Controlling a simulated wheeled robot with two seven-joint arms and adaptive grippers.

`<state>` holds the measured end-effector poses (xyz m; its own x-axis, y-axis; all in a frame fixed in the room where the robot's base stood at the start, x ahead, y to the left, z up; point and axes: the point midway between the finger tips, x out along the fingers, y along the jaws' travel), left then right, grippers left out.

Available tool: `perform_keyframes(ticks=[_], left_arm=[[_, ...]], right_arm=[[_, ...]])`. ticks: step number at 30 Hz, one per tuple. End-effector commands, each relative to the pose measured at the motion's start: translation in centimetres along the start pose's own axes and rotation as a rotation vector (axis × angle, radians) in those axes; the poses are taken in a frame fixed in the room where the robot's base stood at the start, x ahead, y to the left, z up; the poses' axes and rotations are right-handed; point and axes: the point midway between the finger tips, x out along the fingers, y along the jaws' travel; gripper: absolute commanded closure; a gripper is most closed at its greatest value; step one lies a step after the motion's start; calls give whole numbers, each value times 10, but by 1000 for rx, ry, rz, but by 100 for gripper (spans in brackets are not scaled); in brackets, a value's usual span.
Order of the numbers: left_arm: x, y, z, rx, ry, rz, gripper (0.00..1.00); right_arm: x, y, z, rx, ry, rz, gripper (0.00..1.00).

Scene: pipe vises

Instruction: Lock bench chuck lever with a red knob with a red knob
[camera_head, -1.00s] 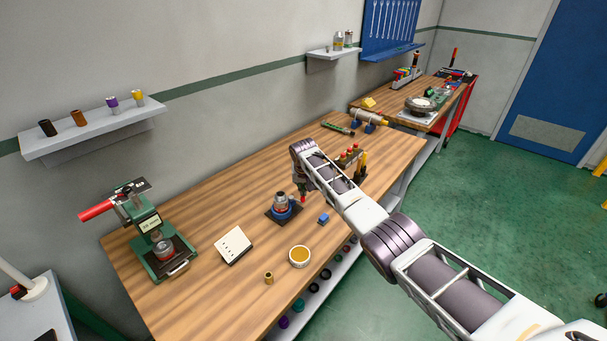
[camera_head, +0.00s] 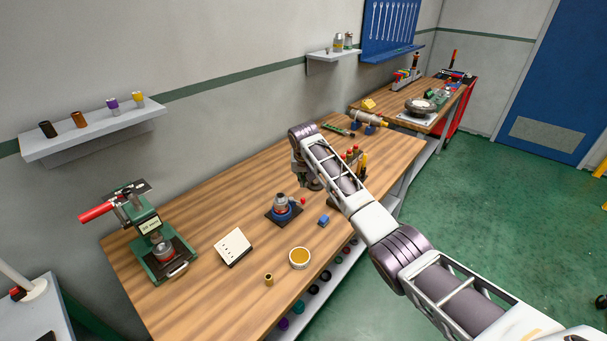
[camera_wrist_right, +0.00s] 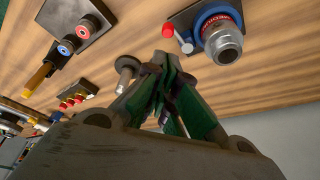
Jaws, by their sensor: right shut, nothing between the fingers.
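The bench chuck (camera_head: 283,208) stands on a dark square base on the wooden bench. It has a blue ring and a grey metal piece upright in its middle. Its lever's red knob (camera_head: 303,201) sticks out to the right. In the right wrist view the chuck (camera_wrist_right: 222,40) is at the upper right, with the red knob (camera_wrist_right: 168,31) to its left. My right gripper (camera_wrist_right: 168,62) is shut and empty, its green-sided fingertips close to the knob in that picture; contact cannot be told. In the head view my right arm largely hides this gripper (camera_head: 302,180). My left gripper is out of view.
A blue block (camera_head: 323,220), a yellow-filled dish (camera_head: 299,258), a brass piece (camera_head: 268,280) and a white card (camera_head: 233,247) lie nearby. A green press (camera_head: 160,250) with a red handle stands at the left. A red-capped rack (camera_head: 352,157) is partly behind my arm.

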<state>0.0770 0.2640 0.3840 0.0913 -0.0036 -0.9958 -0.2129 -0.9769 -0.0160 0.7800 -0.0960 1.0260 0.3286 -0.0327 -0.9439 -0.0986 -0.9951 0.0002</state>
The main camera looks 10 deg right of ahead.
Motion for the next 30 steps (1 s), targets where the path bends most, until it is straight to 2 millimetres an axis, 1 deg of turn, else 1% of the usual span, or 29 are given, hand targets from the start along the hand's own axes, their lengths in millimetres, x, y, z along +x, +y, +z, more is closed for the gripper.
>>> perform_keyframes(ticks=[3, 6, 12, 25, 30], left_arm=[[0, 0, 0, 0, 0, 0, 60], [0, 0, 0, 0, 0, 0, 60], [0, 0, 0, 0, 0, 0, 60], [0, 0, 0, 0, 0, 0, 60], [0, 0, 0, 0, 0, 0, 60]], right_arm=[[-13, 0, 0, 0, 1, -1, 100], [-22, 0, 0, 0, 1, -1, 100], [-31, 0, 0, 1, 0, 0, 100], [-32, 0, 1, 0, -1, 0, 100], [-26, 0, 8, -6, -4, -6, 100]])
